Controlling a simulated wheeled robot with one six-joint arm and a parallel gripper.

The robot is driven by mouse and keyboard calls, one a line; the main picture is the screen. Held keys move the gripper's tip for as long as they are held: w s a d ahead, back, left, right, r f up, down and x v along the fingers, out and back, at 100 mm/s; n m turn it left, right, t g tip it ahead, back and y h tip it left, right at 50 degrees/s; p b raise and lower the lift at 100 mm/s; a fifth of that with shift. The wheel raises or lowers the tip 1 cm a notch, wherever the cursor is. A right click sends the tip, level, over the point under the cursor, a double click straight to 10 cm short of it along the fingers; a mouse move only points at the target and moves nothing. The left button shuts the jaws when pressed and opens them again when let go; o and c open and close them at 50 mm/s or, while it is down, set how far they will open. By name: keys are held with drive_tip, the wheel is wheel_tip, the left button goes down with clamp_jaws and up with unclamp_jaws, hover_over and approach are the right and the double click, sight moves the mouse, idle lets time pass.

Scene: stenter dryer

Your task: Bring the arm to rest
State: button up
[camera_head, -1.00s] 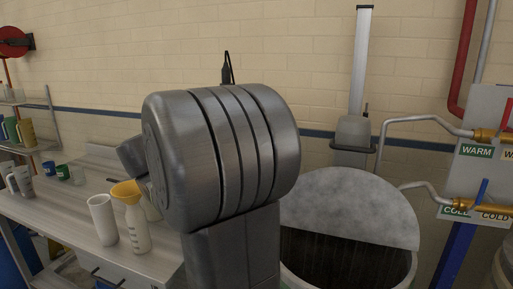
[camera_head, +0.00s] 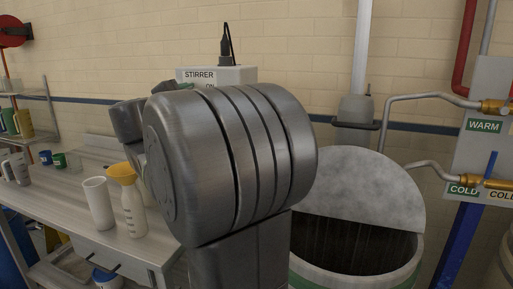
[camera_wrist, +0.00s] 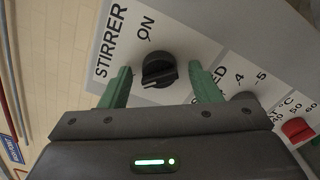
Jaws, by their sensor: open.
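My gripper (camera_wrist: 160,78) shows in the wrist view with two green fingers apart, one on each side of a black knob (camera_wrist: 159,70). The knob is on a light panel (camera_wrist: 200,42) marked STIRRER and ON. I cannot tell whether the fingers touch the knob.
A vat with a half lid (camera_head: 355,190) is right of my arm. Pipes and valves (camera_head: 490,105) are at far right. A bench (camera_head: 75,205) at left holds a white cylinder (camera_head: 98,203) and a bottle with a yellow funnel (camera_head: 133,212). A red knob (camera_wrist: 297,130) is near my gripper.

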drive_tip(key=m, duration=0.3)
drive_tip(key=shift+m+b, duration=0.3)
drive_tip(key=shift+b, duration=0.1)
